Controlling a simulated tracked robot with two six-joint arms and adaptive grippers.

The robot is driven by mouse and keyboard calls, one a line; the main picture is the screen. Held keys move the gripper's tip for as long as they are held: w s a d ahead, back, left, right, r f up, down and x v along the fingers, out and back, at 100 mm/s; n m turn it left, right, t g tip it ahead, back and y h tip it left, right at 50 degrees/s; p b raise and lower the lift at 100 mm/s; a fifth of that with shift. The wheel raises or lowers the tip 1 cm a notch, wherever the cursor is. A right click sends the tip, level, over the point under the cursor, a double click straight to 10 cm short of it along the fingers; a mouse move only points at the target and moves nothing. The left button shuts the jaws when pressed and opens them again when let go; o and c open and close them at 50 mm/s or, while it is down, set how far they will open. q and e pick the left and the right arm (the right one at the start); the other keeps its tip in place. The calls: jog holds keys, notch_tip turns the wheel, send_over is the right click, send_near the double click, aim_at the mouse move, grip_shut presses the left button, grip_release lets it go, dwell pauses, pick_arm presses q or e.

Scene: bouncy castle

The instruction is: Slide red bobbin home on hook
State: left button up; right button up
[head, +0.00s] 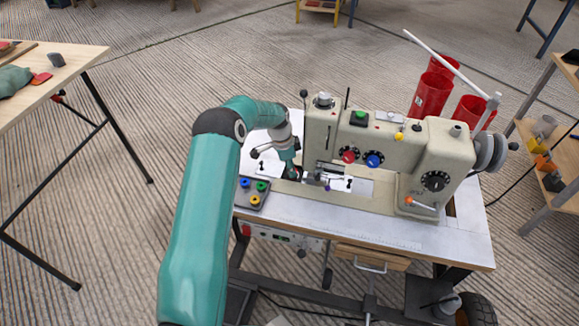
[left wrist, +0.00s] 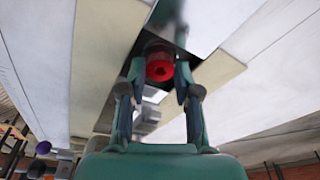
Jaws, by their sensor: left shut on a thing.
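The red bobbin (left wrist: 160,69) is between the two fingertips of my left gripper (left wrist: 158,78) in the left wrist view, its round end facing the camera. The gripper is shut on it. Dark and grey metal lies just behind the bobbin; I cannot tell whether this is the hook or whether the bobbin touches it. In the head view my left gripper (head: 294,172) is low at the left end of the cream sewing machine (head: 345,135), close to its bed. The bobbin is too small and covered to make out well there. My right gripper is not in view.
A dark tray (head: 243,203) with blue, green and yellow bobbins lies on the machine table (head: 340,226), left of the gripper. A wooden table (head: 70,72) is at the left, shelves (head: 545,120) at the right. Ribbed floor lies between.

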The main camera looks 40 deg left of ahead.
pick_arm(q)
jog(key=shift+f+b, duration=0.55)
dwell(1.4)
jog(key=o, duration=0.9)
jog(key=shift+o, duration=0.2)
jog(key=shift+r, duration=0.1)
notch_tip(320, 180, up, 8)
jog(key=s, duration=0.1)
jog(key=shift+a+f, duration=0.2)
jog(key=shift+a, duration=0.15)
jog(key=shift+s, duration=0.1)
